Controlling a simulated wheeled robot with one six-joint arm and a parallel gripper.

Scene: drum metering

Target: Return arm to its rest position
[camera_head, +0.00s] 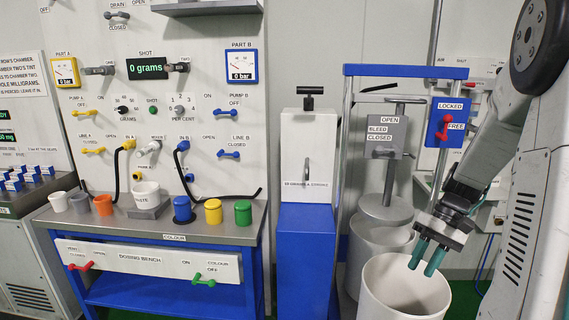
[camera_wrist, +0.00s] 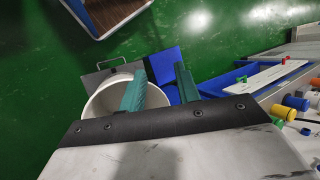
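My gripper (camera_head: 426,261) hangs at the right of the head view, pointing down in front of the white drum (camera_head: 405,285). Its two teal fingers are apart, with nothing between them. In the wrist view my gripper (camera_wrist: 160,90) also shows its fingers spread over the white drum's rim and a blue surface. In that view a white drum (camera_wrist: 98,104) lies behind the left finger. Whether the fingers touch the drum cannot be told. My arm runs up from the gripper to the right edge of the head view.
The blue dosing bench (camera_head: 160,262) stands at the left with several coloured cups on top. A blue-based press (camera_head: 305,250) stands beside a blue frame (camera_head: 395,70). The "locked/free" panel (camera_head: 447,122) is close to my arm. Green floor (camera_wrist: 40,90) is open in the wrist view.

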